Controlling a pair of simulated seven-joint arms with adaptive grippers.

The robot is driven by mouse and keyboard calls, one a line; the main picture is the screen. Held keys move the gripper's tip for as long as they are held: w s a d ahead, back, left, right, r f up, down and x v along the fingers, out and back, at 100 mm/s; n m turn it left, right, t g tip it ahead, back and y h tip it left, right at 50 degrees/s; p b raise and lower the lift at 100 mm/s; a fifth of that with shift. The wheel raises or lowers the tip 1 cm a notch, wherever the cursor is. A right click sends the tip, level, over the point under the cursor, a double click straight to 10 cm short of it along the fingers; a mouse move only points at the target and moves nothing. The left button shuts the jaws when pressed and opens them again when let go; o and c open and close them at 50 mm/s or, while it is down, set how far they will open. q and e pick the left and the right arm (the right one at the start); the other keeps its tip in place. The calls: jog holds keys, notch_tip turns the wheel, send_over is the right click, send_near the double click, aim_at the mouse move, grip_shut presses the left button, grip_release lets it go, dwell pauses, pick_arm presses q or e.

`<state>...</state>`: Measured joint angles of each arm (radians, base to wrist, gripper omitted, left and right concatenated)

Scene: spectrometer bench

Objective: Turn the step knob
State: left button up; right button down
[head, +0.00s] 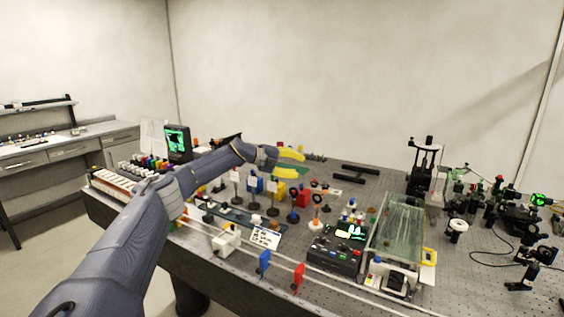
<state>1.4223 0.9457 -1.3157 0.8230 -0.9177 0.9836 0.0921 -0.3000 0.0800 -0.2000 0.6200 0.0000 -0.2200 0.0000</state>
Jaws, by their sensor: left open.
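My left gripper (298,165) has yellow fingertips and is open. Its arm reaches in from the lower left, and the fingers point right above the back middle of the bench. Nothing shows between the fingers. A black control box (332,254) with green lit displays and small knobs stands at the front middle of the bench, below and to the right of the gripper and well apart from it. A dark unit with a green screen (177,140) stands at the back left. The step knob is too small to tell apart on either one. My right gripper is not in view.
The grey optical bench (345,198) is crowded with small mounts and coloured blocks. A glass-topped case (398,232) stands right of the control box. Optics and cables fill the right side.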

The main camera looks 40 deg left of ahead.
pick_arm(q)
jog(key=shift+a+r+n+t+y, duration=0.2)
jog(key=shift+a+n+t, duration=0.15)
jog(key=shift+a, duration=0.55)
jog(key=shift+a+r+n+t+y, duration=0.15)
jog(key=shift+a+n+t, duration=0.25)
jog(key=shift+a, duration=0.45)
jog(key=shift+a+r+n+t+y, duration=0.1)
jog(key=shift+a+n+t+y, duration=0.2)
jog(key=shift+a, duration=0.6)
